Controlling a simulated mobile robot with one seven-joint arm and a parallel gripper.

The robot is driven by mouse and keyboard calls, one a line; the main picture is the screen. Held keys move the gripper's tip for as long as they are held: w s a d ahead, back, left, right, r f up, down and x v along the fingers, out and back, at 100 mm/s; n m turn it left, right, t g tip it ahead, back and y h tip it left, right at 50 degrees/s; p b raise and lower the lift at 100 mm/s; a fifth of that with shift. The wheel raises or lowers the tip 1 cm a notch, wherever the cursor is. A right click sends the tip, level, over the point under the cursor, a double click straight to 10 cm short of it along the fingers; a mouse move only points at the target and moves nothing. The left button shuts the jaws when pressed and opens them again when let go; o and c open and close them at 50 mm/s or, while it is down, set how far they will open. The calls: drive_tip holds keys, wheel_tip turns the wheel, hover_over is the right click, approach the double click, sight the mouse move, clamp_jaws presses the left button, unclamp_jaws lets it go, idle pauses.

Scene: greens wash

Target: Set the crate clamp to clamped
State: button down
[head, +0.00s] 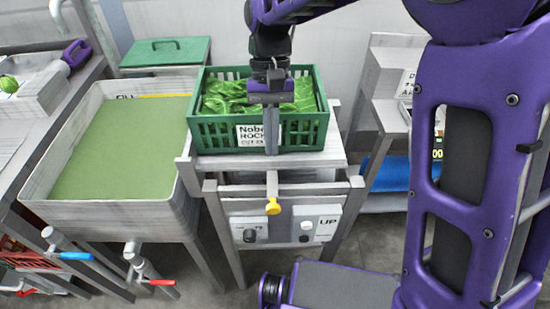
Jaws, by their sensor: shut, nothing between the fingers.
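A green slatted crate (310,131) full of green leaves (226,96) stands on a metal stand (335,157). A grey lever with a yellow knob (273,209) sticks out at the stand's front, below the crate, with its knob low and toward me. It looks like the crate clamp; no marking shows its setting. My gripper (271,150) points down in front of the crate, over its white label (250,135), and hides part of the crate's front. Its fingers are together and empty, above the lever. I cannot tell whether they touch anything.
Below the lever is a panel with a dark knob (249,236) and a button beside an "UP" label (327,222). A basin of green water (120,150) stands left, with red (160,282) and blue (75,256) valve handles. My purple arm blocks much of the right.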

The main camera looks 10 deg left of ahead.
drive_tip(key=shift+b+x, duration=1.05)
drive_tip(key=shift+x, duration=3.95)
drive_tip(key=shift+s, duration=0.15)
drive_tip(key=s, duration=0.2)
drive_tip(key=s+d+p, duration=0.1)
drive_tip(key=s, duration=0.1)
drive_tip(key=shift+s+d, duration=0.1)
drive_tip(key=shift+s, duration=0.4)
wheel_tip(320, 180, up, 9)
drive_tip(key=p, duration=0.8)
hover_over(273, 208)
drive_tip(key=w, duration=0.2)
drive_tip(key=shift+w+a, duration=0.1)
drive_tip(key=shift+a, duration=0.15)
